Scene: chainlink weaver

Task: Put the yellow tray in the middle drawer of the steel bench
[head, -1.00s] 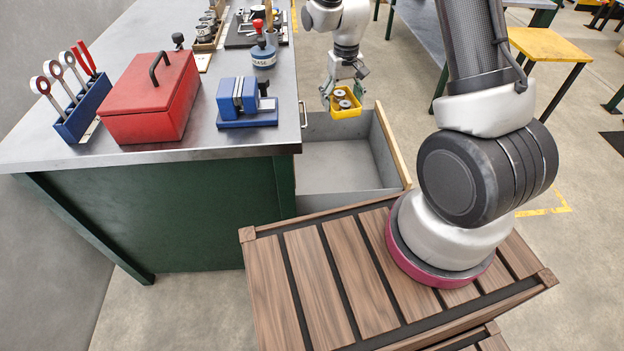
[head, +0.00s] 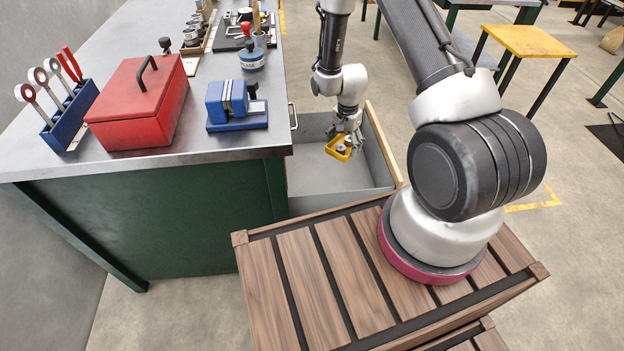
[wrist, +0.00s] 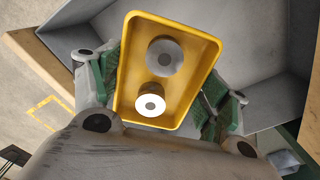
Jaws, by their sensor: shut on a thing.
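The yellow tray (head: 333,152) is held in my gripper (head: 345,138), inside or just over the open grey drawer (head: 308,176) of the steel bench (head: 150,225). In the wrist view the tray (wrist: 200,37) sits between the two green-padded fingers of my gripper (wrist: 165,90) and carries two round metal parts (wrist: 152,97). The grey drawer walls (wrist: 255,25) show behind the tray. The drawer is pulled out and its visible floor is empty. I cannot tell whether the tray touches the floor, nor which drawer level this is.
A blue vise (head: 236,105), a red toolbox (head: 140,103) and a blue rack (head: 68,118) stand on the bench top. The drawer's wooden front (head: 385,145) rises right of the tray. A yellow-topped stool (head: 530,42) stands at the back right.

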